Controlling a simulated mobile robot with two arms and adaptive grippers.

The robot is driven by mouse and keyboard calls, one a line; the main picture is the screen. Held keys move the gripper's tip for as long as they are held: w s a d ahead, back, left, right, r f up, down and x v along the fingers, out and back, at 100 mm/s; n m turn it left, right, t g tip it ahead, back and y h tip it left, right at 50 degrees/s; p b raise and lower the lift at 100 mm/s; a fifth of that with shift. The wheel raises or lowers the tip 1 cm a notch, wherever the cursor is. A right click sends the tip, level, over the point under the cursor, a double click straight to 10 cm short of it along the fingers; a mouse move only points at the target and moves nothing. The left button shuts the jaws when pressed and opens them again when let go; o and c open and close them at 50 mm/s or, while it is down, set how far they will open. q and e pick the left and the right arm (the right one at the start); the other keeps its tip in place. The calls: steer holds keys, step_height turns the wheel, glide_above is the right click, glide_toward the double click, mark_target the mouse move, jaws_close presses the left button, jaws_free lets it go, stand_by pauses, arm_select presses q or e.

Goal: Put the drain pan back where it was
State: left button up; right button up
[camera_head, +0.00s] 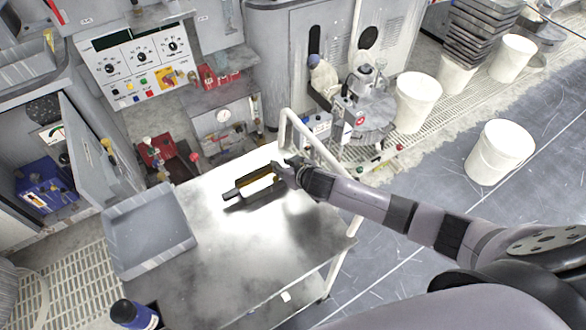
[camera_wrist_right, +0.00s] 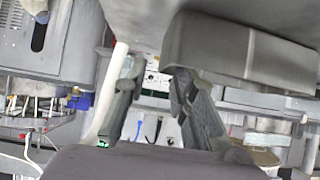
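The drain pan looks to be the shallow grey rectangular tray (camera_head: 150,236) at the left end of the metal cart top (camera_head: 235,285) in the head view. Its inside looks empty. My right gripper (camera_head: 281,170) is over the far part of the cart, near the white rail and well to the right of the pan. In the right wrist view the two fingers (camera_wrist_right: 160,103) stand apart with only background seen between them. The pan is not recognisable in that view. My left gripper is not in view.
A dark-ended bottle-like thing with yellow (camera_head: 257,184) is beside my right gripper; contact is unclear. A white rail (camera_head: 322,150) rises at the cart's far right. A blue-labelled bottle (camera_head: 134,315) stands near the front. The cart's middle is clear. White buckets (camera_head: 499,151) stand right.

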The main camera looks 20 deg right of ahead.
steer(key=v, duration=1.1)
steer(key=shift+b, duration=0.45)
steer(key=shift+r, duration=0.1)
steer(key=shift+c, duration=0.4)
